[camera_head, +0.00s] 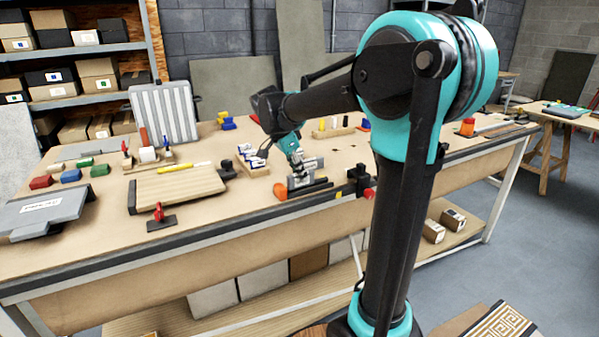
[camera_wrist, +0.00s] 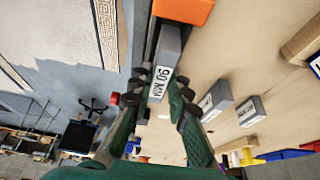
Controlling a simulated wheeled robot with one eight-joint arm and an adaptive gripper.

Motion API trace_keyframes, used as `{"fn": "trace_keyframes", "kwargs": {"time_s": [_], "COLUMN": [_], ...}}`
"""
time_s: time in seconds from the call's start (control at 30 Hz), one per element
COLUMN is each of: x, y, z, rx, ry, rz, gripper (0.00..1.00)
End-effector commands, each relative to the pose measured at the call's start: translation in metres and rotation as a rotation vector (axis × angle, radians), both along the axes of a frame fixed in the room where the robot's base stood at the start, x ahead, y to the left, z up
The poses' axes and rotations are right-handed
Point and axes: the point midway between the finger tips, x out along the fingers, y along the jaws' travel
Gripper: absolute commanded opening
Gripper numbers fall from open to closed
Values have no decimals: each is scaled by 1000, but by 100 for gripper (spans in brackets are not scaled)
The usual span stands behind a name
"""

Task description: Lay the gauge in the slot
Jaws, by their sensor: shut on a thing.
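The gauge, a grey block marked 90 MM (camera_wrist: 170,45), is between the fingers of my gripper (camera_wrist: 160,98) in the wrist view. In the head view, the gauge (camera_head: 299,181) shows under my gripper (camera_head: 300,168), close behind a dark bar (camera_head: 312,190) at the table's front edge. The dark bar also runs along the gauge's left side in the wrist view (camera_wrist: 152,35). An orange block (camera_wrist: 185,10) lies beyond the gauge's far end. The slot itself is hidden, and I cannot tell whether the gauge rests in it or is just above it.
A dark clamp with a red knob (camera_head: 369,193) stands right of the gauge. A tray with labelled blocks (camera_head: 253,165) is behind left; two grey blocks (camera_wrist: 215,100) (camera_wrist: 250,110) show in the wrist view. A wooden board (camera_head: 180,188) lies further left.

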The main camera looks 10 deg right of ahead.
Motion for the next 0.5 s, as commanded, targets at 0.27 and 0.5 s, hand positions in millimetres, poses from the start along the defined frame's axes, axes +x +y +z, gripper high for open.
{"fn": "trace_keyframes", "kwargs": {"time_s": [0.27, 0.5], "x": [0, 0], "y": [0, 0], "z": [-7, -12], "rx": [0, 0], "ry": [0, 0], "rz": [0, 0], "gripper": [0, 0]}}
